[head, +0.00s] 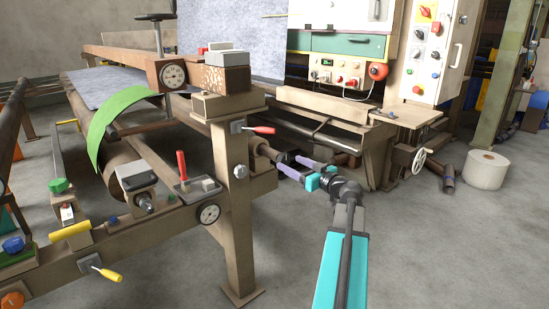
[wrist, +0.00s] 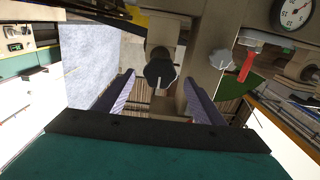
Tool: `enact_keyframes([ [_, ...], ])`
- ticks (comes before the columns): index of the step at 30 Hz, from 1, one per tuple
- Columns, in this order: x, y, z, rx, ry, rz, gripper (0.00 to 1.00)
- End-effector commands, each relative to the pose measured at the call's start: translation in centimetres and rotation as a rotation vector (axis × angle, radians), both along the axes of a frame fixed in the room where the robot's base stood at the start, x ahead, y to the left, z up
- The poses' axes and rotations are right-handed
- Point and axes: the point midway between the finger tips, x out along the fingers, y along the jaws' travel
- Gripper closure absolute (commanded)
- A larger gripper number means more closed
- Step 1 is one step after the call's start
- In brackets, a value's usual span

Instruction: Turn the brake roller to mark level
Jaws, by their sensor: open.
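My gripper (head: 289,162) is open, its two purple fingers reaching left towards the machine's corner post (head: 232,205). In the wrist view a dark lobed knob (wrist: 158,70) with a pale line on it sits between the fingertips of my gripper (wrist: 158,78). It looks a little beyond them, and I see no contact. The knob is on a beige block. In the head view a brown cylindrical end (head: 263,148) juts from the post towards my fingers; its tip is partly hidden. I cannot tell for sure which part is the brake roller, nor make out a level mark.
A grey star knob (head: 240,171), a red-handled lever (head: 264,130) and a dial (head: 208,214) are close by on the frame. A control cabinet (head: 434,50) stands behind.

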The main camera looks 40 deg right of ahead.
Motion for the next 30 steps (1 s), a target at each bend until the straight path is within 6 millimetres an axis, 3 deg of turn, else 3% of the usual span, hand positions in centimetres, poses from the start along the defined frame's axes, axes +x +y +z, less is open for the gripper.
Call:
enact_keyframes([
  [18, 8.5, -0.7, -0.1, 0.0, 0.001, 0.0, 0.37],
  [30, 9.9, -0.7, 0.0, 0.0, 0.001, -0.001, 0.37],
])
